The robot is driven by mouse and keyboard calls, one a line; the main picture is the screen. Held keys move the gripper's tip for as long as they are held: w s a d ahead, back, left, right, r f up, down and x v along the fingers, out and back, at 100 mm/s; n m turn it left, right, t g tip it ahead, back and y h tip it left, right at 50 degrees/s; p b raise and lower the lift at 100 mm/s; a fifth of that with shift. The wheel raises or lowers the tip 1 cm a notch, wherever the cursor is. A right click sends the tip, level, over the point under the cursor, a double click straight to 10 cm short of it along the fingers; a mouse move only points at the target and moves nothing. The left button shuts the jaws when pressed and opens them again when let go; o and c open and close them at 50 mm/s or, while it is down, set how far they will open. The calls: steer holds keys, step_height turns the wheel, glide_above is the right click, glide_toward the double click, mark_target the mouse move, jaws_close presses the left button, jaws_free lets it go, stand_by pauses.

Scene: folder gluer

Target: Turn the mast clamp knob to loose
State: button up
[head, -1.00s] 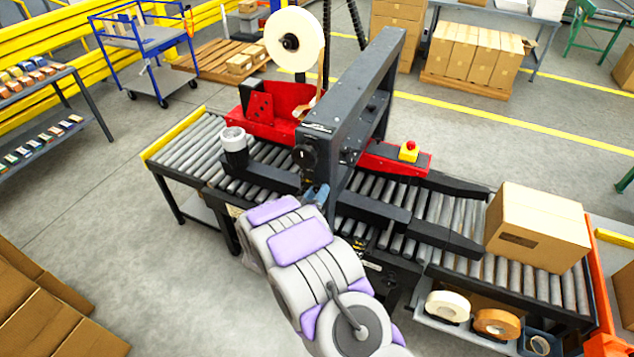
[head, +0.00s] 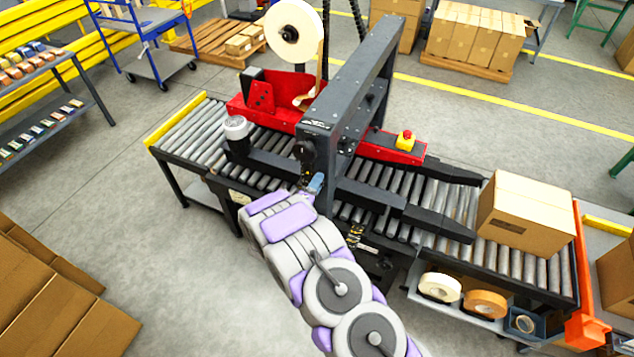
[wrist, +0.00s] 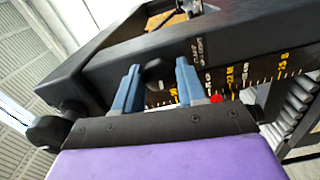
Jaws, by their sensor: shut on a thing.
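The mast clamp knob (wrist: 157,72) is a small black knob on the dark mast face, beside a scale with yellow marks and a white label. In the wrist view it sits between the two blue fingers of my gripper (wrist: 158,88), which are shut on it. In the head view my gripper (head: 315,184) is at the near side of the dark mast (head: 347,90), and the held knob is hard to make out there. The label text is too blurred to read, so I cannot tell the knob's setting.
Another round black knob (wrist: 45,134) stands out at the left of the wrist view. A roller conveyor (head: 185,135) runs under the mast, with a cardboard box (head: 527,212) at its right. A red emergency button (head: 405,138) is behind. Flat cartons (head: 60,300) lie front left.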

steer(key=shift+a+n, duration=0.15)
steer(key=shift+n, duration=0.55)
steer(key=shift+f, duration=0.15)
steer(key=o, duration=1)
steer(key=shift+a, duration=0.3)
steer(key=shift+o, duration=0.2)
steer(key=shift+s+d, duration=0.15)
steer(key=shift+d, duration=0.05)
steer(key=b+v, duration=0.1)
steer(key=v, duration=1.6)
steer(key=shift+a+n+b, duration=0.25)
steer(key=shift+n+b, duration=0.05)
steer(key=shift+b, duration=0.1)
